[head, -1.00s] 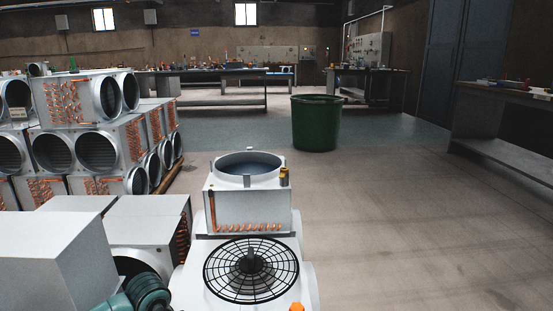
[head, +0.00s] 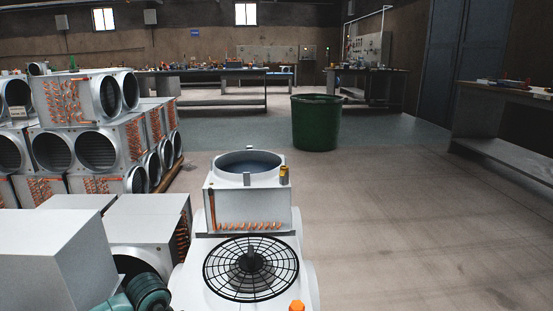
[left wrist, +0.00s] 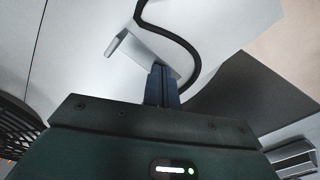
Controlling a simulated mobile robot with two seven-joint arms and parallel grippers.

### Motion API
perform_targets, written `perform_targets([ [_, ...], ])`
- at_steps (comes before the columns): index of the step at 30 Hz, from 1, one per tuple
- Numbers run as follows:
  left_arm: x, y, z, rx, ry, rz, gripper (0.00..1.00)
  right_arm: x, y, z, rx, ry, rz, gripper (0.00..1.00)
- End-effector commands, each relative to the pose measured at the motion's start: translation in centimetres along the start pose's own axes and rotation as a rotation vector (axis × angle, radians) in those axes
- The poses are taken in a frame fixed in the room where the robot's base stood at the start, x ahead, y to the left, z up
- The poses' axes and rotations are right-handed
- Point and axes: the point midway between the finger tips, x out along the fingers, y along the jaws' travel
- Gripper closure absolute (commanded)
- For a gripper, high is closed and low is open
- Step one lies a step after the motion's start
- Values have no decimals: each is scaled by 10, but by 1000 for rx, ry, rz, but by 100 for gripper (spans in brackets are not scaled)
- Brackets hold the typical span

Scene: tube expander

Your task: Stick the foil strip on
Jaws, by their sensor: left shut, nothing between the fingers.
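My left gripper (left wrist: 161,72) shows in the left wrist view, with its dark blue fingers together and nothing between them. A pale, flat piece with a bent end (left wrist: 128,46) lies just beyond the fingertips, partly behind them; I cannot tell whether it is the foil strip. In the head view a white unit with a round open collar (head: 248,207) and copper bends along its lower front stands in front of me. A small brass-coloured fitting (head: 284,175) is at its right top edge. No foil strip is clearly recognisable in the head view. My right gripper is not in view.
A white housing with a black round fan grille (head: 251,268) is in front of the collared unit. Stacked units (head: 95,150) and a white box (head: 50,255) fill the left. A black cable (left wrist: 185,45) curves behind my left fingers. A green bin (head: 316,122) stands beyond; the right floor is clear.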

Motion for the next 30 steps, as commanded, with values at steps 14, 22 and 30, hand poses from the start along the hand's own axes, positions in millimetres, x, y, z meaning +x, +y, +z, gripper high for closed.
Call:
perform_targets([
  [14, -36, 0, 0, 0, 0, 0, 100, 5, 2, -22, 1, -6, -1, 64],
  [22, -57, 0, 0, 1, 0, -1, 100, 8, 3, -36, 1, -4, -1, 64],
  [30, -59, 0, 0, 0, -1, -1, 100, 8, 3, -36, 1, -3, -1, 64],
])
